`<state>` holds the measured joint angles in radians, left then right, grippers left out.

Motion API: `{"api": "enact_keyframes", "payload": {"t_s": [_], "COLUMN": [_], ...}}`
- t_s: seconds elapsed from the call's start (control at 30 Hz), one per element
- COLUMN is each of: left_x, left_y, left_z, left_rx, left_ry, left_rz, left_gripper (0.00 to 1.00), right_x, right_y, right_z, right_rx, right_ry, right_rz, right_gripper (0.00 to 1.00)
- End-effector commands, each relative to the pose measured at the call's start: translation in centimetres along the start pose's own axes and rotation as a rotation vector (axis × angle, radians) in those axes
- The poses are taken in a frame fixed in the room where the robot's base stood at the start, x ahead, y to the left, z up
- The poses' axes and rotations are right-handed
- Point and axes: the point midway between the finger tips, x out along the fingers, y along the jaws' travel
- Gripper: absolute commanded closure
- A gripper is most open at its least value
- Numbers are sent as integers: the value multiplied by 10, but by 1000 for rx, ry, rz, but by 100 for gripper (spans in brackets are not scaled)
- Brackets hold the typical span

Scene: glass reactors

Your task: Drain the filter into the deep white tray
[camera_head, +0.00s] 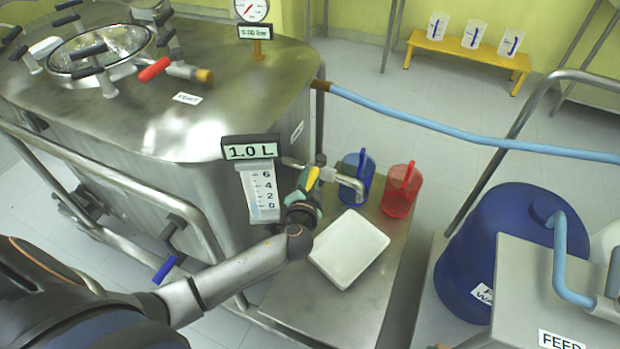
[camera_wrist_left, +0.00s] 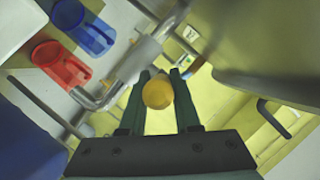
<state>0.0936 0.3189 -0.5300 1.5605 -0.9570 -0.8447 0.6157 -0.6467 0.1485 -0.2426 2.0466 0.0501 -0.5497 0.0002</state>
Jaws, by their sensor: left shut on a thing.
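The white tray (camera_head: 348,248) sits on a steel shelf in the head view, and its inside looks empty. The bent drain spout (camera_head: 350,184) sticks out from the steel filter vessel (camera_head: 210,90) above the tray's far end. The spout also shows in the left wrist view (camera_wrist_left: 112,92). My left gripper (camera_head: 310,183) is at the drain valve and is shut on its yellow valve handle (camera_wrist_left: 158,93). In the left wrist view the handle's round end sits between the two fingers. A display (camera_head: 250,150) on the vessel reads 1.0 L above a level gauge (camera_head: 262,192). No flow is visible from the spout.
A blue jug (camera_head: 357,178) and a red jug (camera_head: 400,192) stand on the shelf behind the tray. A blue drum (camera_head: 505,250) stands at the right. A light-blue hose (camera_head: 450,130) crosses behind. The shelf (camera_head: 325,310) is bare in front of the tray.

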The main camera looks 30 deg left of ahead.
Motion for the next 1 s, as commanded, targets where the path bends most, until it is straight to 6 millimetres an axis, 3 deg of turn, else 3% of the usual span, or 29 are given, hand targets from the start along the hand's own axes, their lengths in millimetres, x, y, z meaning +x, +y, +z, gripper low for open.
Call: {"api": "enact_keyframes", "payload": {"t_s": [0.1, 1.0], "left_x": [0, 0], "left_y": [0, 1], "left_z": [0, 0], "left_rx": [0, 0], "left_ry": [0, 0], "left_rz": [1, 3], "left_gripper": [100, 100], "right_x": [0, 0], "right_y": [0, -1], "right_z": [0, 0], "right_rx": [0, 1], "right_ry": [0, -1], "right_rz": [0, -1], "right_gripper": [100, 100]}}
